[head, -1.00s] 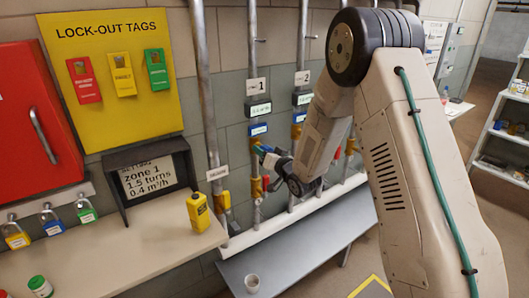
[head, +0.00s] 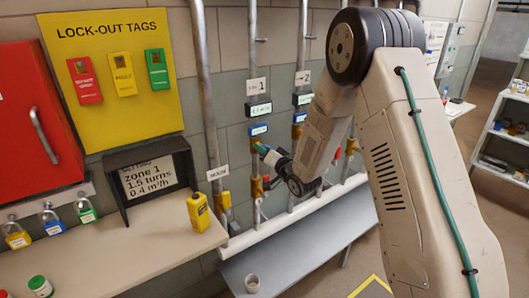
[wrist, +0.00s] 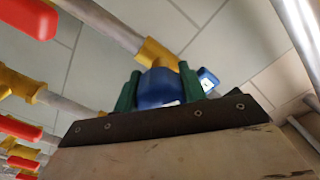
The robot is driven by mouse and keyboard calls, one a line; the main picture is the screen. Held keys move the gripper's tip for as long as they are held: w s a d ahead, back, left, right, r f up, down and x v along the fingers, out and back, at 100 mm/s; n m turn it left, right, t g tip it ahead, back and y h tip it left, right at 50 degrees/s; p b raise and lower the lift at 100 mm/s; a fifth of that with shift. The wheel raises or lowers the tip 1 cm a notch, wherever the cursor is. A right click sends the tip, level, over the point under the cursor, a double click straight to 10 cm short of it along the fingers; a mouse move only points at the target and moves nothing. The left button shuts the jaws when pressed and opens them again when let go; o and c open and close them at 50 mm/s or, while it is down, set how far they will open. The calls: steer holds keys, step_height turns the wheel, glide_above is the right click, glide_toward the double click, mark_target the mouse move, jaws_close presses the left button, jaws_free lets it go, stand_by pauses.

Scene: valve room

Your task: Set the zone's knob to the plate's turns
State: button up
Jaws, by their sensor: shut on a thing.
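The plate (head: 150,178) in a dark frame reads "zone 1, 1.5 turns, 0.4 m³/h". Zone 1's pipe carries a white "1" tag (head: 257,86) and a small flow display (head: 259,110) whose figure is too small to read. My gripper (head: 262,150) is at the valve on this pipe, below the blue label. In the wrist view, its green fingers (wrist: 157,90) are shut on the round blue knob (wrist: 157,88), one on each side. The knob sits at the end of a brass fitting (wrist: 155,52). In the head view my gripper mostly hides the knob.
Zone 2's pipe, with its "2" tag (head: 302,78), runs close to the right. Red handles (wrist: 28,18) are at the left of the wrist view. A yellow device (head: 198,211) stands on the bench (head: 150,250).

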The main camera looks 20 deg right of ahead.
steer(key=o, duration=1)
steer(key=shift+s+d, duration=0.1)
steer(key=v, duration=0.7)
steer(key=shift+s+d, duration=0.1)
steer(key=shift+s, duration=0.15)
